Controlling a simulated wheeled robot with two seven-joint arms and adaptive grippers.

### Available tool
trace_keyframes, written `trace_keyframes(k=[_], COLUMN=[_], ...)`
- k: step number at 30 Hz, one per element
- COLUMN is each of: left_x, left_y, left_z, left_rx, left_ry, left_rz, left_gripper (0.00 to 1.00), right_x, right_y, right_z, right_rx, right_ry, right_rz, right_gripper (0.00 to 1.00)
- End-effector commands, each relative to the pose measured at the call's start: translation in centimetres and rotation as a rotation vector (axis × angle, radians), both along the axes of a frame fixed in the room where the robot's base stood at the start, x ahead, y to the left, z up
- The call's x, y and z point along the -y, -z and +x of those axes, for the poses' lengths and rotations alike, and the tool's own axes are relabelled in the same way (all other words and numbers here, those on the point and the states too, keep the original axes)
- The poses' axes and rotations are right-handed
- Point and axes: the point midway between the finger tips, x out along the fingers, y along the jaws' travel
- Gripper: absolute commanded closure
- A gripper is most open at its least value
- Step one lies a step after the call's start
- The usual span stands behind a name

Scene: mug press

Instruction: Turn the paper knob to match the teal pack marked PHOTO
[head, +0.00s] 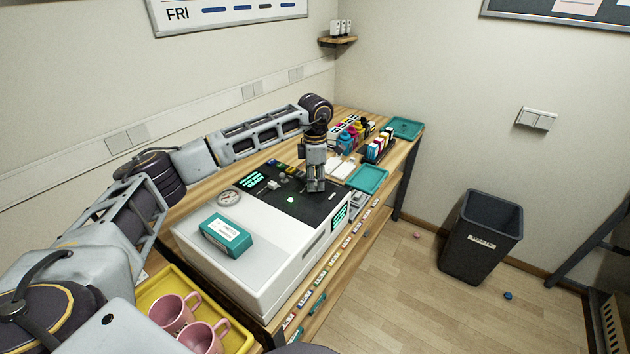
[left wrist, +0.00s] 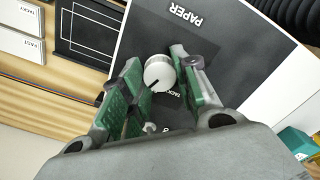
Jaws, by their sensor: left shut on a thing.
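The white paper knob (left wrist: 158,70) shows in the left wrist view on a dark panel, beside the printed word PAPER. A short black line on its face runs toward the lower left of that picture. My left gripper (head: 314,189) stands over the far right part of the machine's dark panel. In the left wrist view its green-padded fingers (left wrist: 157,80) are shut on the knob, one on each side. Partly hidden small lettering shows near the knob. The teal pack (head: 226,236) with a white label lies on the machine's white top, near side. My right gripper is out of view.
The white machine (head: 245,272) fills the middle of the wooden bench. A yellow tray (head: 237,338) with pink mugs (head: 172,313) is at the near end. Ink bottles (head: 355,131), a teal tray (head: 368,179) and white packs (left wrist: 19,53) lie beyond. A black bin (head: 480,238) stands right.

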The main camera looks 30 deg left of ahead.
Motion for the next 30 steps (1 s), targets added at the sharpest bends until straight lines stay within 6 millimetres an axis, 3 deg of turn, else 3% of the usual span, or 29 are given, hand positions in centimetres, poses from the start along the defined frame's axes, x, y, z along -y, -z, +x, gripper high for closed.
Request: trace_keyframes(k=[15, 30], left_x=[-0.03, -0.03], left_y=[-0.10, -0.14], left_z=[0.06, 0.08], left_rx=[0.003, 0.004], left_ry=[0.376, 0.505], left_rz=[-0.001, -0.001], left_gripper=[0.94, 0.94], right_x=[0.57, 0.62], right_y=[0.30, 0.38], right_z=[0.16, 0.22], right_rx=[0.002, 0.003], right_ry=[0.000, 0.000], right_rz=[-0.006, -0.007], right_gripper=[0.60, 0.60])
